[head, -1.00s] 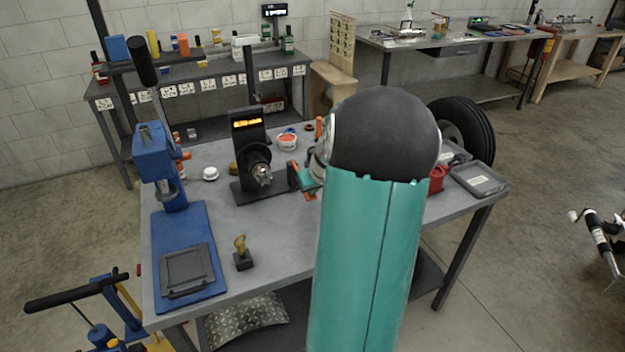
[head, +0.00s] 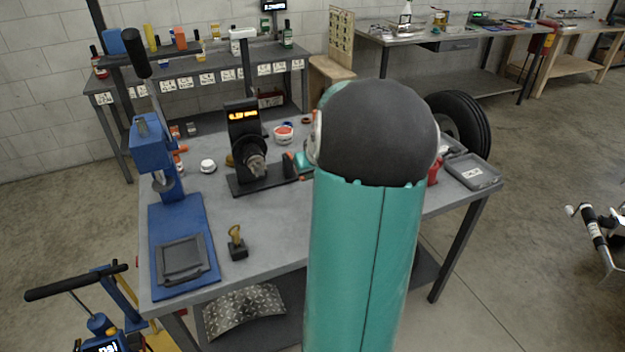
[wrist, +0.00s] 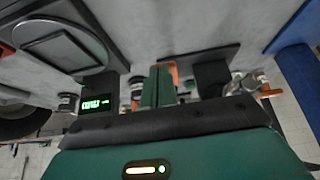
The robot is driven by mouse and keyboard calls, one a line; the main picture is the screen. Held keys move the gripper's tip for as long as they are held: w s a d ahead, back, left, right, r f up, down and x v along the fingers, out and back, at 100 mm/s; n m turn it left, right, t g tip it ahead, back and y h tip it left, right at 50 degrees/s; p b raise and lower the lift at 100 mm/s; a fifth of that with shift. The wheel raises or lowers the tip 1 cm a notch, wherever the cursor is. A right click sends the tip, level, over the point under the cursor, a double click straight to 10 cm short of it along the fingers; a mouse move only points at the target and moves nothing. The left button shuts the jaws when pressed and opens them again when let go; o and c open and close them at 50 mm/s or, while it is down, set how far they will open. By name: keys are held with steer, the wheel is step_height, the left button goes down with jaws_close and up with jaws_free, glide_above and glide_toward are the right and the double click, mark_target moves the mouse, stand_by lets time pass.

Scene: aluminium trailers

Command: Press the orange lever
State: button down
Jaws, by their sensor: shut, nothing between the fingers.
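My gripper (head: 303,163) is over the bench, just right of the black machine with the lit orange display (head: 247,140); my arm partly hides it. In the wrist view my teal fingers (wrist: 154,88) are together and empty. An orange piece (wrist: 173,70) shows right beside the fingers, over the machine's dark base plate (wrist: 188,55); I cannot tell whether it is the lever or touches them. In the head view, small orange parts (head: 181,150) sit by the blue press.
The blue press (head: 152,150) stands on the bench's left, with a dark pad in front. A small brass-handled stamp (head: 237,243) stands on the grey bench (head: 270,235). A grey tray (head: 473,171) lies at right. The bench's front middle is mostly clear.

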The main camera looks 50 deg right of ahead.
steer(key=s+v, duration=0.1)
steer(key=v, duration=0.8)
steer(key=shift+a+f, duration=0.25)
steer(key=shift+a, duration=0.1)
steer(key=w+a+r+n+y, duration=0.1)
steer(key=w+a+r, duration=0.1)
steer(key=a, duration=0.9)
steer(key=w+a+r+n, duration=0.2)
steer(key=w+a, duration=0.1)
steer(key=a, duration=0.7)
steer(key=s+a+n+y, duration=0.1)
steer(key=s+a, duration=0.4)
steer(key=a, duration=0.5)
steer(key=s+a+n+y, duration=0.1)
steer(key=s+a, duration=0.3)
steer(key=a, duration=0.7)
steer(key=shift+s+n+t, duration=0.3)
steer(key=shift+s+n, duration=0.1)
steer(key=shift+n, duration=0.1)
